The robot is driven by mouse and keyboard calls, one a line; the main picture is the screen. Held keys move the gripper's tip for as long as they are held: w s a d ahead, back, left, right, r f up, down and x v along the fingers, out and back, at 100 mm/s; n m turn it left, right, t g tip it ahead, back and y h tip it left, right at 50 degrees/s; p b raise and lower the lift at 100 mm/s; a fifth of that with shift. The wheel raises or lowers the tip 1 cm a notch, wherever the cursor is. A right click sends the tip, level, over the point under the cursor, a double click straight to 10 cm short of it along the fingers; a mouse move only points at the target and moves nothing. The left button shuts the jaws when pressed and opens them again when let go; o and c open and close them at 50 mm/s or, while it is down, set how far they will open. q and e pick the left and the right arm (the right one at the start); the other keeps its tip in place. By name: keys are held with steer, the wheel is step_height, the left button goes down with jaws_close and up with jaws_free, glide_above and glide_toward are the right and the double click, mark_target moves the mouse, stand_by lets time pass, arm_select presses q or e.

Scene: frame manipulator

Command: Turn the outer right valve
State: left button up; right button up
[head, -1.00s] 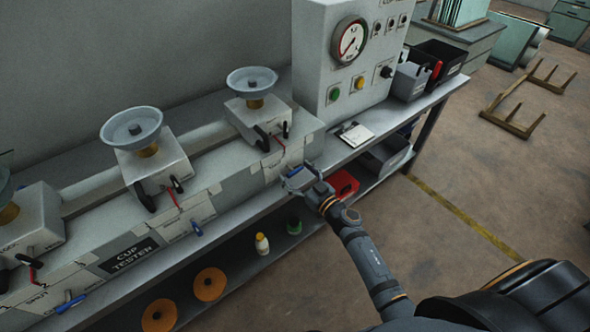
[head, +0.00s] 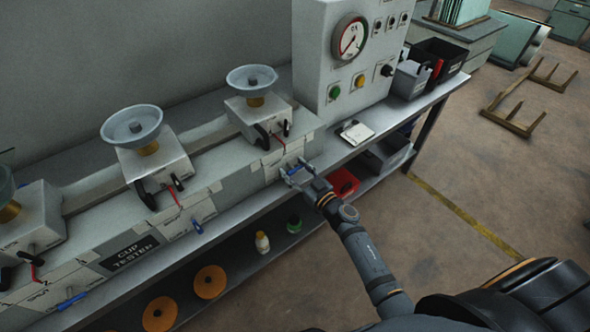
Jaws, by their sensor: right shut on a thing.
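The outer right valve's blue handle (head: 294,171) is on the front of the grey cup tester (head: 236,190), below the rightmost cup station. My right gripper (head: 293,174) reaches it from the lower right, with its fingers around the handle and shut on it. The fingers cover part of the handle, so its exact angle is hard to tell. Two more blue valve handles show on the same front, one in the middle (head: 197,226) and one at the left (head: 71,301). My left gripper is not in view.
A control box (head: 340,55) with a gauge stands right of the stations. A notepad (head: 356,133) lies on the bench top. A red bin (head: 343,183) is on the lower shelf near my right gripper.

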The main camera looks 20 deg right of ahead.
steer(key=n+p, duration=0.1)
steer(key=n, duration=0.7)
steer(key=shift+a+n, duration=0.1)
steer(key=shift+n, duration=0.2)
steer(key=n, duration=0.4)
steer(key=shift+s+a+n+b, duration=0.1)
steer(key=shift+n+b, duration=0.3)
steer(key=shift+n, duration=2.1)
steer(key=o, duration=1.1)
steer(key=shift+o, duration=0.2)
